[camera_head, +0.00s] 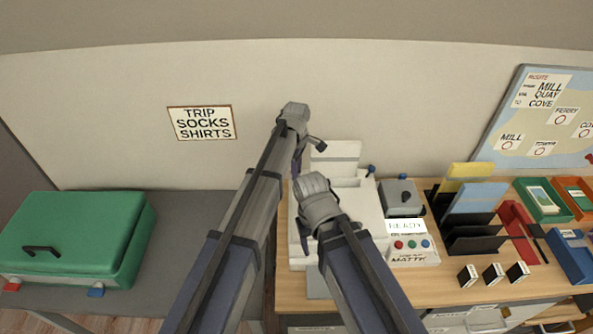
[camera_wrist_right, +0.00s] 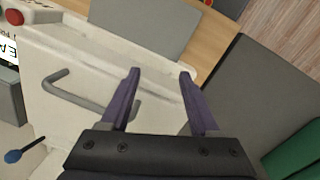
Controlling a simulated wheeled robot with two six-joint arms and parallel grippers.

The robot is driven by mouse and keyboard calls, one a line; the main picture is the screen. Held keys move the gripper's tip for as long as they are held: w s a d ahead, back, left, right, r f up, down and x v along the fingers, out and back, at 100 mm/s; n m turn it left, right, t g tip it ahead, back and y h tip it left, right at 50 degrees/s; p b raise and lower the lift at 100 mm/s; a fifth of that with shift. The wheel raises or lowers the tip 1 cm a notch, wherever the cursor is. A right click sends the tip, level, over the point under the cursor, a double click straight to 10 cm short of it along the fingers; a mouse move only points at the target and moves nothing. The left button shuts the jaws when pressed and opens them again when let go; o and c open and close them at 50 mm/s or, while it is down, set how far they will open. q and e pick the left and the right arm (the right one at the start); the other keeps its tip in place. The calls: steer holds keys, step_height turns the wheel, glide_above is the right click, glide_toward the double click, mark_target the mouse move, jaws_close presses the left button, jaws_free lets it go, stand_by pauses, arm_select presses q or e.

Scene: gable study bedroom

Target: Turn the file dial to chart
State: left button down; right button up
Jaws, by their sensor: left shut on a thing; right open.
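A white printer-like machine (camera_head: 343,240) stands on the wooden desk, partly hidden by my arms. Its control panel (camera_head: 412,240) has a screen reading READY (camera_head: 405,227) and several coloured buttons. No dial labelled file or chart is readable. A grey box (camera_head: 391,191) with a dark knob sits behind the panel. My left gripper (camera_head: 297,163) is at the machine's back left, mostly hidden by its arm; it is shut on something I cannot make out. My right gripper (camera_wrist_right: 158,74) is open and empty above the white machine (camera_wrist_right: 65,55), near a grey bar handle (camera_wrist_right: 90,96).
A green case (camera_head: 75,235) sits on the grey surface at left. Right of the panel are a dark file rack (camera_head: 472,240), small black-and-white boxes (camera_head: 493,273) and coloured trays (camera_head: 543,203). A map board (camera_head: 545,120) stands behind. A sign (camera_head: 202,122) reads TRIP SOCKS SHIRTS.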

arm_select(q)
steer(key=m, duration=0.4)
steer(key=shift+m, duration=0.3)
steer(key=c, duration=0.7)
jaws_free()
steer(key=shift+o, duration=0.2)
